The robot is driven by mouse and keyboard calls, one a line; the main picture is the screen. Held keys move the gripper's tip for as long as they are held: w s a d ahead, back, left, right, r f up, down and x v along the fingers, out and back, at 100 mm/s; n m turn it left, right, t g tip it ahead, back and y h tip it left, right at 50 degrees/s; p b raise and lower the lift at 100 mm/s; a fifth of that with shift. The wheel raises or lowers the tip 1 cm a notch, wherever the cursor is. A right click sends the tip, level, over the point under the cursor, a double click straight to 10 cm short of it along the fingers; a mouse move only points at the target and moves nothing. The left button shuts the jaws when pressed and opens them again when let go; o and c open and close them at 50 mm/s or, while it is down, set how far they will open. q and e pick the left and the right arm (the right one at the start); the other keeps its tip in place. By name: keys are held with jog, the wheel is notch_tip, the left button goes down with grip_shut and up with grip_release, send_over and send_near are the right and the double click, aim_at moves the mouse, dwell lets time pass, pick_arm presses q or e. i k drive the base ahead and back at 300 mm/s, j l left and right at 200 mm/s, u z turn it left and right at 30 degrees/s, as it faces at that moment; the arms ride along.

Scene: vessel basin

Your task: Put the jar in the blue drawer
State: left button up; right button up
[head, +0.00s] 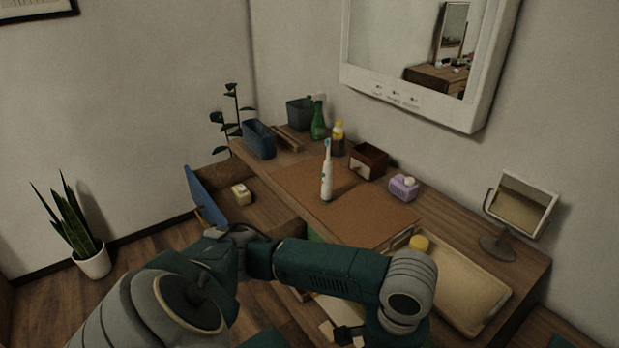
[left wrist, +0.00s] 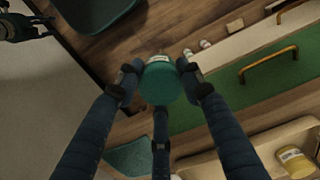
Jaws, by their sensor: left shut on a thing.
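My left gripper (left wrist: 160,80) is shut around the jar (left wrist: 160,84), whose round teal lid faces the wrist camera. Its dark blue fingers press the jar from several sides. In the head view my left arm crosses the lower middle, and the jar cannot be made out there. The blue drawer (head: 204,194) stands open at the left end of the wooden dresser. A small cream container (head: 241,195) is in it. A dark claw-like part (left wrist: 20,25) in the left wrist view's top left corner may be my right gripper; its state is unclear.
A beige tray (head: 468,283) with a yellow-lidded jar (head: 419,243) is on the dresser's right side. A green drawer front (left wrist: 215,112) with a golden handle (left wrist: 268,66) lies below the dresser top. A toothbrush (head: 327,178), purple dispenser (head: 403,187) and mirror (head: 524,205) stand on top.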

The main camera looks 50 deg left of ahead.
aim_at(253, 226)
jog(key=k+j, duration=0.1)
jog(key=j, duration=0.45)
jog(key=j+z, duration=0.15)
jog(key=j, duration=0.45)
jog(key=k+j, duration=0.15)
jog(key=j, duration=0.4)
jog(key=k+j+z, duration=0.15)
jog(key=j, duration=0.4)
jog(key=k+j, duration=0.1)
jog(key=j, duration=0.5)
jog(key=k+j+z, duration=0.15)
jog(key=j, duration=0.4)
jog(key=k+j, duration=0.15)
jog(key=j, duration=0.35)
jog(key=k+j+z, duration=0.1)
jog(key=j, duration=0.45)
jog(key=i+j, duration=0.2)
jog(key=i, duration=0.15)
